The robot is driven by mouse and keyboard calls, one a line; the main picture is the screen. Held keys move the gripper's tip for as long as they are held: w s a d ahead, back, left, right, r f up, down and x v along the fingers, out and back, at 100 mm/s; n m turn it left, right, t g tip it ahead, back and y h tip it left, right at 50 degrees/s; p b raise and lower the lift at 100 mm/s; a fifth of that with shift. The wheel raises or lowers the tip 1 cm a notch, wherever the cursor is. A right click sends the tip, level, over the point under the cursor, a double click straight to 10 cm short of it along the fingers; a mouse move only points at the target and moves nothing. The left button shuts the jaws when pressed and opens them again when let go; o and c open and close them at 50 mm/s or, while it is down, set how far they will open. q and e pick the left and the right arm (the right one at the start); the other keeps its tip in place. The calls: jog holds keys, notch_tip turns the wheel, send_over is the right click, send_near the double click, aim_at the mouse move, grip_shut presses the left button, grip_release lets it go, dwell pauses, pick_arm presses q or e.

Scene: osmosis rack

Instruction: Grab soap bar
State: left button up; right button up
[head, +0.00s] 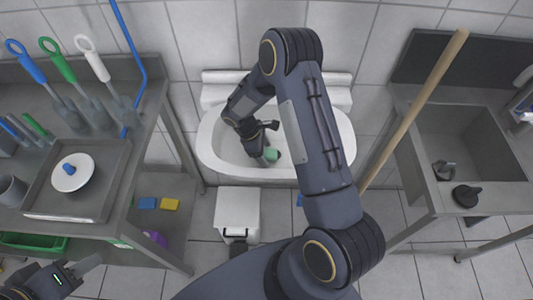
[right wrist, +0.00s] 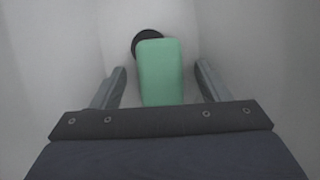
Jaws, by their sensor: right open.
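The green soap bar (head: 271,154) lies in the white sink basin (head: 325,150). My right gripper (head: 262,160) reaches down into the basin right at the soap and partly covers it. In the right wrist view the soap bar (right wrist: 160,70) sits between the two open fingers of my right gripper (right wrist: 162,85), with a gap on each side. A dark round drain (right wrist: 146,40) shows behind the soap's far end. My left gripper (head: 78,272) is at the lower left, far from the sink, and its fingers are too partly seen to judge.
A grey table (head: 115,215) with brushes and a tray stands left. A white bin (head: 238,212) is below the basin. A wooden handle (head: 415,110) leans between the basin and a grey sink unit (head: 455,140) at right. The basin walls surround my right gripper.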

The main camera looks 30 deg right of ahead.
jog(key=shift+c, duration=0.3)
jog(key=c, duration=1)
jog(key=shift+r, duration=0.15)
jog(key=shift+c, duration=0.2)
